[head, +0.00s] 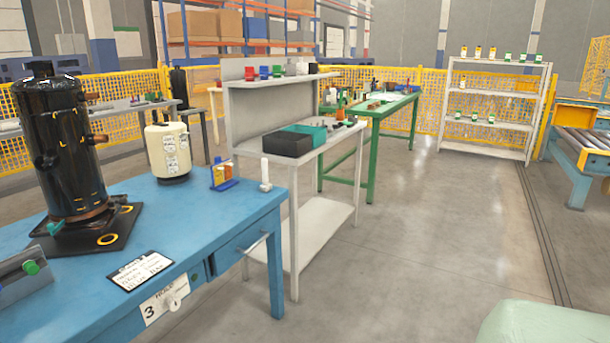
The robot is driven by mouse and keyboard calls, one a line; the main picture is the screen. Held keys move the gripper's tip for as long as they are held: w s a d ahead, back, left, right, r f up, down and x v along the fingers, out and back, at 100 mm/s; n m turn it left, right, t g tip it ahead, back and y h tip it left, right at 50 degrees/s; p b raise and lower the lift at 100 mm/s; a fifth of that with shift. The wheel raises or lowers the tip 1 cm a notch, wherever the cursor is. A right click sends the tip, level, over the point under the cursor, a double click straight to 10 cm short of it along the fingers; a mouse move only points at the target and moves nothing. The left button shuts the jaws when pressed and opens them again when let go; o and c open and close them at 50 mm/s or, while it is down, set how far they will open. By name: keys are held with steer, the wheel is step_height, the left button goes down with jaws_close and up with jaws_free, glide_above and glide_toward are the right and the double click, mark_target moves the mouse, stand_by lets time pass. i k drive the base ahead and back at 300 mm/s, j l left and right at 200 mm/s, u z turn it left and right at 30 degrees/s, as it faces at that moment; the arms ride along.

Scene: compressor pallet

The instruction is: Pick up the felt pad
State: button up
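I cannot make out a felt pad for certain in the head view. A blue workbench (215,222) stands at the left. On it a tall black compressor (62,140) stands upright on a flat black base (112,232) with yellow rings. A cream canister (168,152) stands behind it. A black-edged card with writing (141,270) lies near the bench's front edge. My gripper is not in view.
A grey workbench (322,152) holds a black bin (287,144) and a teal bin (305,130). A green table (368,112) and a white shelf rack (495,135) stand beyond. A pale green shape (545,325) fills the bottom right. The middle floor is clear.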

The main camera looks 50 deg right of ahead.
mark_target(266, 187)
steer(key=z, duration=1.25)
